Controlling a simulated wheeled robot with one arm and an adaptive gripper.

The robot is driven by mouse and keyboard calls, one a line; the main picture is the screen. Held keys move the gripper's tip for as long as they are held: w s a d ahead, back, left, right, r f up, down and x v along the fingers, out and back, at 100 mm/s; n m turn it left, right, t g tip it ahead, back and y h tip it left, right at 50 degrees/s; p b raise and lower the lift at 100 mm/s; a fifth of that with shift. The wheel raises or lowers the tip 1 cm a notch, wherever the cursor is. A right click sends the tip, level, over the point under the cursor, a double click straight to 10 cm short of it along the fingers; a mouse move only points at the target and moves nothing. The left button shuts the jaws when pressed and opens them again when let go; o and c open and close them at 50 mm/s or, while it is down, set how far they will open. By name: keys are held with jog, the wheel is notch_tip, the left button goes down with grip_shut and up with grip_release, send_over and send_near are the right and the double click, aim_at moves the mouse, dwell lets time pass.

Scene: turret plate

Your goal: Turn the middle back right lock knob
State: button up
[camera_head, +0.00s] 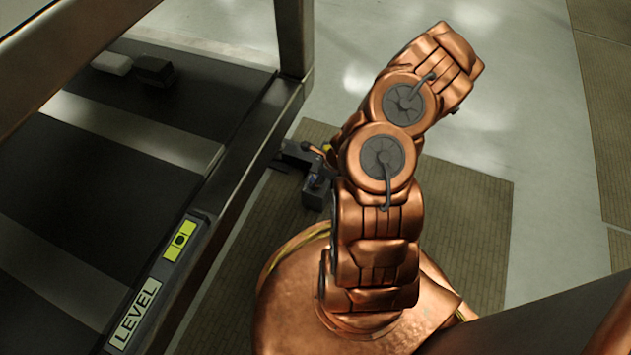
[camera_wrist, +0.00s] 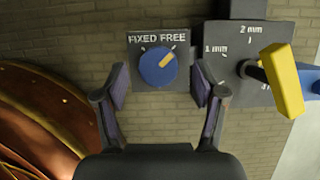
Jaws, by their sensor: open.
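In the wrist view a round blue lock knob (camera_wrist: 157,67) sits on a small dark plate (camera_wrist: 134,44) marked FIXED and FREE. Its tan pointer bar is turned toward the upper right, on the FREE side. My gripper (camera_wrist: 158,82) is open, with one finger to the left of the knob and one to the right. The fingers look apart from the knob; how far they are from it in depth I cannot tell. In the head view my copper arm hides most of the gripper and knob area.
Right of the knob, a yellow lever (camera_wrist: 283,80) stands out from a dark plate (camera_wrist: 222,92) with millimetre marks, close to the right finger. In the head view a dark frame with a LEVEL label (camera_head: 135,314) fills the left. Open floor (camera_head: 540,130) lies at right.

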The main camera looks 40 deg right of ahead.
jog(key=shift+b+x, duration=0.35)
jog(key=shift+x, duration=0.8)
jog(key=shift+a, duration=0.1)
jog(key=c, duration=1.1)
jog(key=shift+c, duration=0.2)
